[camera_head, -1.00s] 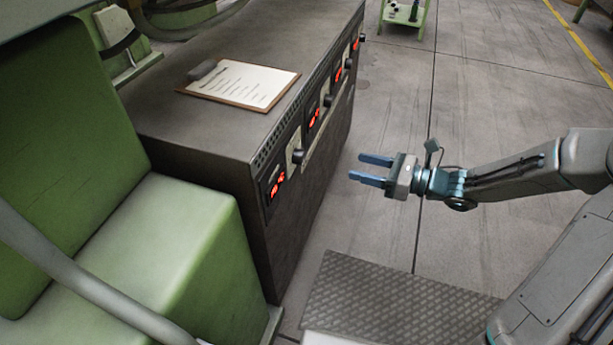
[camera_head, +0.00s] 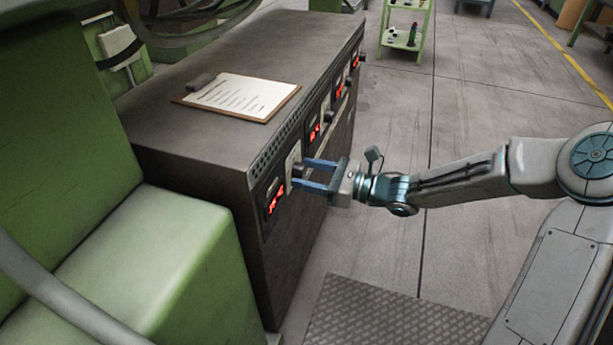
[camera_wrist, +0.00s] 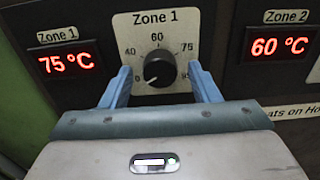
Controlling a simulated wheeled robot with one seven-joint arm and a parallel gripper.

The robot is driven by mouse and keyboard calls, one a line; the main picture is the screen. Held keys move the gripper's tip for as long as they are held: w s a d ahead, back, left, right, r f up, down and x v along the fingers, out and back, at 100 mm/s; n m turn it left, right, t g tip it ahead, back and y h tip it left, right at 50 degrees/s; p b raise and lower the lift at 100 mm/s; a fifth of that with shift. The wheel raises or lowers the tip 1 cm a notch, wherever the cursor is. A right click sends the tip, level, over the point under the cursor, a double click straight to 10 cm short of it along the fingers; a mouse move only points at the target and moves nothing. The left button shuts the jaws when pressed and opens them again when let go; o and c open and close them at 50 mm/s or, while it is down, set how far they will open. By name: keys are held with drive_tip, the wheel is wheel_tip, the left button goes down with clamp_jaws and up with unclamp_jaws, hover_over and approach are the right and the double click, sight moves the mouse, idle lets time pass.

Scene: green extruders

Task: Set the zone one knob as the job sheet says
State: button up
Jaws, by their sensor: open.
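The zone one knob (camera_wrist: 160,70) is round and black on a pale plate marked "Zone 1", with a dial scale around it. Its white pointer mark lies at the lower left, toward the 0. The Zone 1 display (camera_wrist: 65,63) left of it reads 75 °C in red. My gripper (camera_head: 302,173) is open, its two blue fingers reaching to the cabinet front. In the wrist view the fingers stand left and right of the knob, apparently with gaps. The job sheet (camera_head: 238,95) lies on a clipboard on the cabinet top; its writing is too small to read.
The Zone 2 display (camera_wrist: 279,47) reads 60 °C, right of the knob. More displays and knobs run along the dark cabinet (camera_head: 180,150). Green machine housing (camera_head: 160,260) stands at left. Open floor (camera_head: 480,120) lies to the right; a green shelf cart (camera_head: 405,40) stands beyond.

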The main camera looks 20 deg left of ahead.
drive_tip(key=shift+a, duration=0.35)
drive_tip(key=c, duration=1)
drive_tip(key=shift+m, duration=0.3)
